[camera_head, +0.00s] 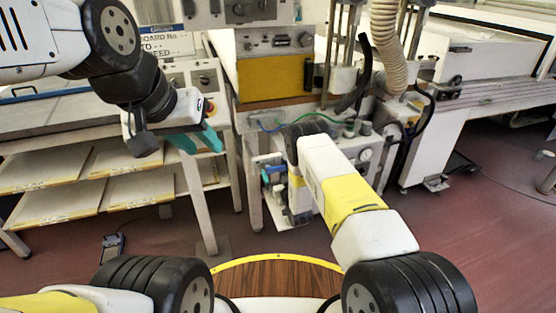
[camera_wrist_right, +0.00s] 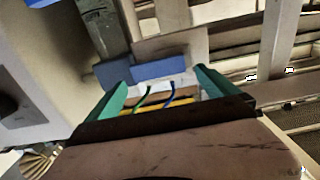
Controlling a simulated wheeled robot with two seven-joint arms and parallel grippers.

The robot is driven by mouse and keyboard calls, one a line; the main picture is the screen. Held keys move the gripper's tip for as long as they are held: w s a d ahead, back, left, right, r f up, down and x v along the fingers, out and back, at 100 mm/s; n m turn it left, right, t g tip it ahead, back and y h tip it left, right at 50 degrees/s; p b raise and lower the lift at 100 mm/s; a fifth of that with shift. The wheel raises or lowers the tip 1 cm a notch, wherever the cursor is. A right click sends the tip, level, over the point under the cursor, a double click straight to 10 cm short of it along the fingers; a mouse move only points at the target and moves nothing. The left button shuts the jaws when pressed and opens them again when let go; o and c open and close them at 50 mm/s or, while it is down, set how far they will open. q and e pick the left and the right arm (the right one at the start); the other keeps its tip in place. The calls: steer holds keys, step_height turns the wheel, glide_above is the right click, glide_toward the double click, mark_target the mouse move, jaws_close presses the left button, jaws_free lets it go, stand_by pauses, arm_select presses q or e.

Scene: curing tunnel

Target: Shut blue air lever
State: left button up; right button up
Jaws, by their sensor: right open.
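The blue air lever (camera_head: 273,171) shows in the head view as a small blue part at the left side of the machine's lower unit, left of my right arm. In the right wrist view, a blue block (camera_wrist_right: 160,69), seemingly the lever, lies just beyond my right gripper (camera_wrist_right: 160,84). The green fingers of that gripper are apart, with no clear contact on the blue. My left gripper (camera_head: 196,141), with teal fingers spread, is empty in front of the shelf rack at the left.
The machine (camera_head: 275,78) with its yellow panel stands behind the lever. Gauges, hoses and a lower pneumatic unit (camera_head: 368,154) are close to my right arm. A rack with wooden shelves (camera_head: 125,190) stands at the left.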

steer(key=shift+w+a, duration=0.2)
steer(key=shift+w, duration=0.35)
steer(key=shift+c, duration=0.2)
steer(key=c, duration=2.1)
steer(key=shift+o, duration=0.2)
